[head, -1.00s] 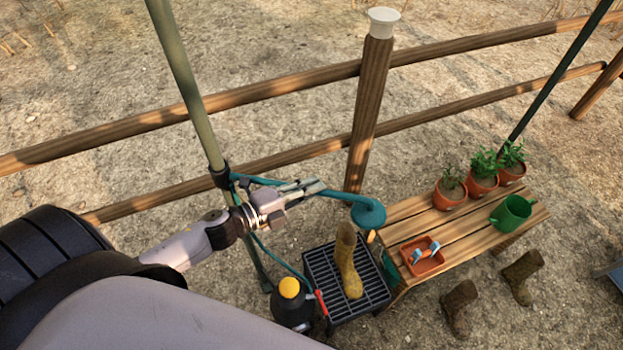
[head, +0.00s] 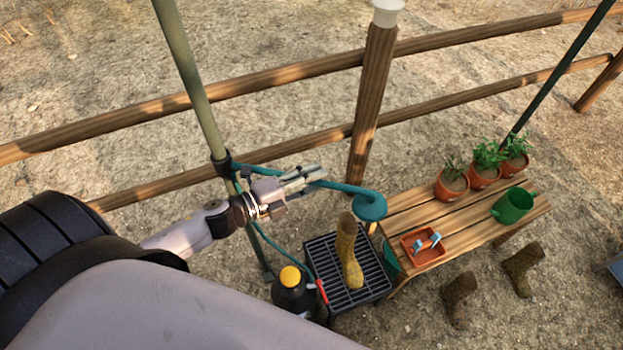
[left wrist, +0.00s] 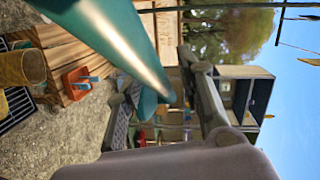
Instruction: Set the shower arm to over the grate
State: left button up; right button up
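The teal shower arm (head: 348,188) runs from a dark clamp on the green pole (head: 201,105) to a round shower head (head: 370,206). In the head view the head appears beyond the far right corner of the black grate (head: 330,301), with its height hard to judge. A muddy yellow-brown boot (head: 348,252) stands on the grate. My left gripper (head: 318,174) is at the shower arm's middle, its fingers apart and overlapping it. In the left wrist view the shower arm (left wrist: 115,35) crosses close to the camera; a firm grip does not show. My right gripper is out of view.
A dark yellow-capped container (head: 293,293) stands beside the grate. Two boots (head: 459,300) are on the ground. A rail fence (head: 290,82) runs behind.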

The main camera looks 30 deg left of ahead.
pick_arm(q)
jog(key=v, duration=1.2)
jog(key=shift+a, duration=0.1)
jog(key=s+a+f+n+g+y, duration=0.1)
jog(key=s+a+f+n+y, duration=0.2)
jog(key=f, duration=0.6)
jog(key=a+f+n+g+y, duration=0.1)
jog(key=a+f+n+y, duration=0.1)
jog(key=f+n, duration=0.5)
jog(key=s+a+f+n+g+y, duration=0.1)
jog(key=s+a+f+n+y, duration=0.15)
jog(key=f, duration=0.85)
jog(key=s+d+f+n+g, duration=0.4)
jog(key=s+d+f+g, duration=0.1)
jog(key=s+f, duration=0.5)
jog(key=s+d+f+n+g+y, duration=0.1)
jog(key=s+d+f+n+g, duration=0.3)
jog(key=s+f, duration=0.6)
jog(key=shift+s+d+g, duration=0.5)
jog(key=shift+s+d, duration=0.2)
jog(key=shift+d, duration=0.4)
